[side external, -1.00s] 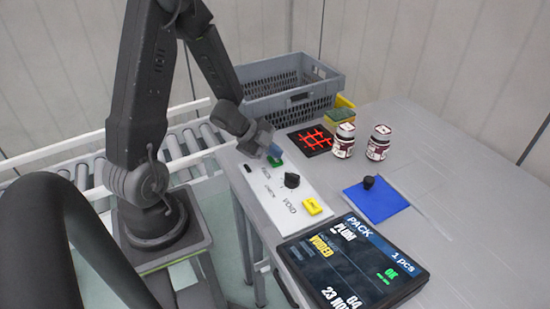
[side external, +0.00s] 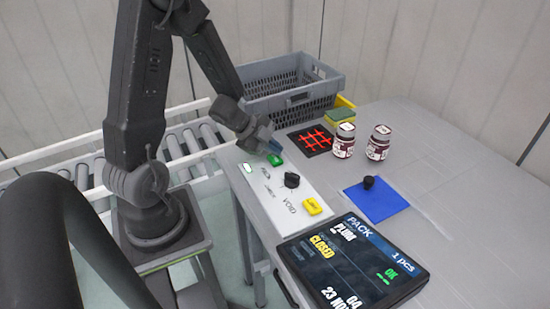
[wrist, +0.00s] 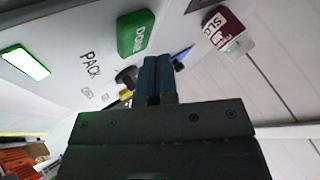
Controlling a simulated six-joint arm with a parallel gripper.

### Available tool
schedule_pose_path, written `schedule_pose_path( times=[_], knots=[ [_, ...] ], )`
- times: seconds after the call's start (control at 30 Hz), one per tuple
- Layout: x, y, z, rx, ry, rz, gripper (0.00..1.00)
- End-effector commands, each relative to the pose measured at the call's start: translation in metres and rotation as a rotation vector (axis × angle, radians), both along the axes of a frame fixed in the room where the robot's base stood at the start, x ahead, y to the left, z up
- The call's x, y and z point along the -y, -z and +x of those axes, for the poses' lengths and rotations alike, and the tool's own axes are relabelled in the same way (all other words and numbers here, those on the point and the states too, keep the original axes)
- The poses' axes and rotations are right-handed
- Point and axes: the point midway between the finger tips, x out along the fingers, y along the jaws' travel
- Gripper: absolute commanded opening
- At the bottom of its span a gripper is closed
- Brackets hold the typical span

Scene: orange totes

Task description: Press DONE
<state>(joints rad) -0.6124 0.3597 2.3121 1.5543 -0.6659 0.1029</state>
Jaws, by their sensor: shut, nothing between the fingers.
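The green DONE button (side external: 275,160) sits at the far end of the white control panel (side external: 272,191); in the wrist view the button (wrist: 135,33) reads DONE. My gripper (side external: 274,148) is shut and empty, its blue fingertips just above the button and seemingly apart from it. The indicator lamp (side external: 247,168) on the panel is lit white with a green edge. The screen (side external: 350,262) reads PACK, PLUM, CLOSED, OK and 1 pcs.
The panel also has a black knob (side external: 291,180) and a yellow button (side external: 312,206) by the word VOID. A black-handled stamp (side external: 369,182) rests on a blue pad (side external: 384,203). A grey crate (side external: 290,88) stands behind.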

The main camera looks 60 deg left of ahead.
Motion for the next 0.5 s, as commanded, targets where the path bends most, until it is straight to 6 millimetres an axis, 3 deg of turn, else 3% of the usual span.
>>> schedule_pose_path(
  times=[0.37,0.5],
  knots=[
    [0.0,-0.002,0.0,0.0,0.0,0.0,0.0],
    [0.0,-0.012,0.001,0.003,0.002,0.002,0.0]
  ],
)
